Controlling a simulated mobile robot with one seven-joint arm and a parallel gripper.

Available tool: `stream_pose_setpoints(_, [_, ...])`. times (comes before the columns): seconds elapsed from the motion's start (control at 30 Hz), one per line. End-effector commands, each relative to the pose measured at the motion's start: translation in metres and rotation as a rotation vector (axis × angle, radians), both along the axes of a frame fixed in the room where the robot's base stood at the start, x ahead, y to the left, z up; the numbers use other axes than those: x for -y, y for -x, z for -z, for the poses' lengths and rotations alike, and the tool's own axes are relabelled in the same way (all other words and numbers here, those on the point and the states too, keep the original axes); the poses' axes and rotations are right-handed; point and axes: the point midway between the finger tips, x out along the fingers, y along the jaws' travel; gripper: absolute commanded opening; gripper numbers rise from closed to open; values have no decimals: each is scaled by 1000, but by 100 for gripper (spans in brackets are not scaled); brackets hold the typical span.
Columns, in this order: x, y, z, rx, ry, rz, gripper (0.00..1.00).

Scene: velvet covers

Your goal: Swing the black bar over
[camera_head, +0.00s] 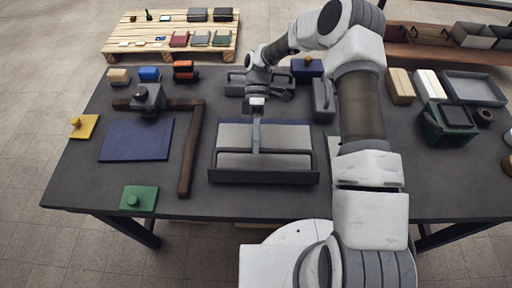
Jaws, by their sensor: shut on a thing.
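A dark tray-like frame (213,165) with pale grey panels (240,162) lies at the middle front of the table. The black bar (295,152) runs from left to right across the panels. My gripper (256,150) reaches straight down onto the middle of this bar and is shut on it. The fingertips are small here, and the grip itself is partly hidden. The bar's ends lie close to the frame's sides; I cannot tell how it is hinged.
A brown L-shaped bar (190,150) and a blue panel (137,140) lie to the left. A green block (138,198) and a yellow block (84,126) sit near the edges. A dark green box (447,123) stands right. My arm covers the table right of the frame.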

Motion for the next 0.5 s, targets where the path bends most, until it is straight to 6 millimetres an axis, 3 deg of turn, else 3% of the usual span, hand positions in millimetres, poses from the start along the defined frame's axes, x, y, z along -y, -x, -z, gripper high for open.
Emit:
stream_pose_setpoints(0.03, [0,2,10,-11,3,-5,0])
stream_pose_setpoints(0.2, [0,-1,18,-45,1,-4,0])
stream_pose_setpoints(0.5, [1,-4,21,-134,-1,-6,0])
